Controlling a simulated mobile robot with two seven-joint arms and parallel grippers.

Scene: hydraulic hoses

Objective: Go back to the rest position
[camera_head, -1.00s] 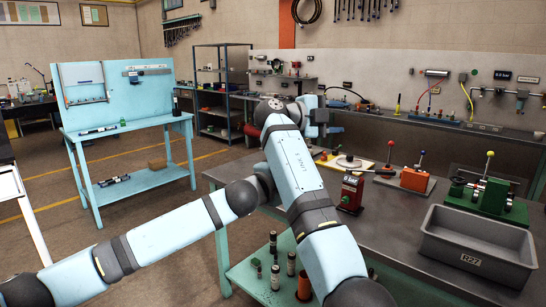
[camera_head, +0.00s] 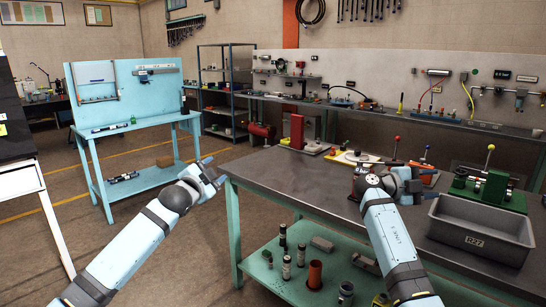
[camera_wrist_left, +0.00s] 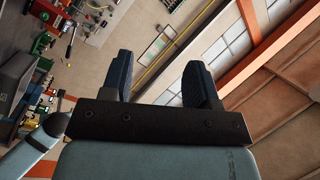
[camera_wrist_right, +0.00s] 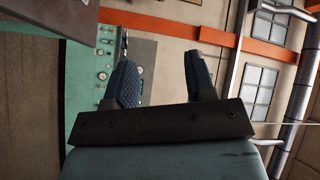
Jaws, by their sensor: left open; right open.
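My left gripper (camera_head: 216,176) is raised over the floor, left of the grey workbench's near corner, apart from it. In the left wrist view its two fingers (camera_wrist_left: 163,84) stand apart with nothing between them. My right gripper (camera_head: 414,178) is above the right part of the workbench, just left of the grey bin. In the right wrist view its two fingers (camera_wrist_right: 160,82) are spread and empty. No object is held by either gripper.
The grey workbench (camera_head: 290,170) has clear space at its middle. A grey bin (camera_head: 480,228) marked R27 and a green valve fixture (camera_head: 490,190) stand at right. Cylinders stand on the lower shelf (camera_head: 262,278). A light blue bench (camera_head: 150,125) is at left, with open floor between.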

